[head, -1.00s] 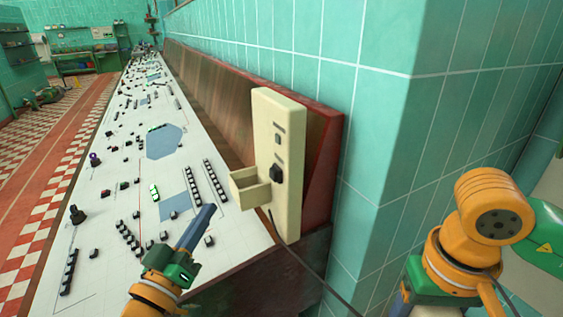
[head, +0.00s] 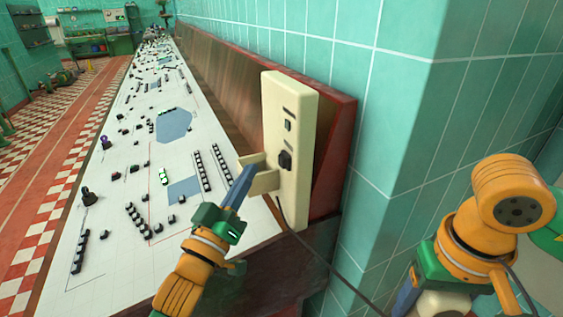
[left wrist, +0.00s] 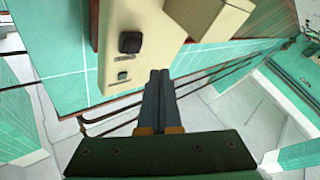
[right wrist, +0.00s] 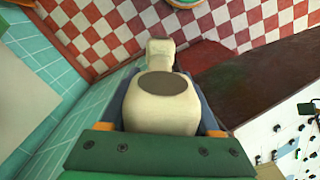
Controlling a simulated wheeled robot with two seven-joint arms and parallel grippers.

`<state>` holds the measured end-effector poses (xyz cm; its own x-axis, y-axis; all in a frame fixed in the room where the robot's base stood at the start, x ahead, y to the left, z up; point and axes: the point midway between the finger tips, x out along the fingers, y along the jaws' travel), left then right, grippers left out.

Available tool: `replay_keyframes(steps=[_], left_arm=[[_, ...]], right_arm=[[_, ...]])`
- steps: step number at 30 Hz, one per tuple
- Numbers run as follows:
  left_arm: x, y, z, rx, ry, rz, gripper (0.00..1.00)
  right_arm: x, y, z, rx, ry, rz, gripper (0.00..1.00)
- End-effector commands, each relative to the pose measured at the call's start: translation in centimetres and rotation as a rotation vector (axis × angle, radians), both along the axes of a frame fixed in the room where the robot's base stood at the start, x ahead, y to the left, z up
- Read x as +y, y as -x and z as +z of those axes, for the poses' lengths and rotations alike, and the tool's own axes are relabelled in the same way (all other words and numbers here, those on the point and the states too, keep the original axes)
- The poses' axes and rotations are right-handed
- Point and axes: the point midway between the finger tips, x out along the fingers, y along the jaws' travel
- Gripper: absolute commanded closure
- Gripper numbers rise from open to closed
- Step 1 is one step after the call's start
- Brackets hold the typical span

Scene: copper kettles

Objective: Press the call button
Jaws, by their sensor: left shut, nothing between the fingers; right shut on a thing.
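A cream panel (head: 298,205) stands upright at the near end of the long console. It carries a small square button (head: 288,126) and, below it, a larger black knob-like piece (head: 285,160); their labels are too small to read. Both also show in the left wrist view, the button (left wrist: 122,76) and the black piece (left wrist: 130,42). My left gripper (head: 248,172) is shut and empty, its tips in front of the panel's little open box (head: 266,183). My right gripper (right wrist: 163,80) is shut on a cream rounded object (right wrist: 160,115) with a brown oval face.
The white console top (head: 110,235), with several small black knobs and switches, runs away to the left. A teal tiled wall corner (head: 395,150) stands right of the panel. A dark cable (head: 320,258) hangs from the panel.

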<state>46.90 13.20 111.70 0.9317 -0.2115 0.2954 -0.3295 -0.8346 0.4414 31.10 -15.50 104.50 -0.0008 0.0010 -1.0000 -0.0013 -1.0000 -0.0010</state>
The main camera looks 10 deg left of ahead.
Motion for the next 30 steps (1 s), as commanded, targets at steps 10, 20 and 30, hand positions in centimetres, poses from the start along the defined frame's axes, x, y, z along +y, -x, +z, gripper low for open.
replay_keyframes(steps=[10,20,30], left_arm=[[-2.4,-1.6,0.0,0.001,0.001,-0.001,1.0],[-2.5,-1.7,0.0,0.001,-0.001,0.0,1.0],[-2.5,-1.7,0.0,0.001,0.0,0.0,1.0]], right_arm=[[0.0,0.0,0.0,0.0,0.0,0.0,1.0],[0.0,0.0,0.0,0.0,0.0,0.0,1.0],[0.0,0.0,0.0,0.0,0.0,0.0,1.0]])
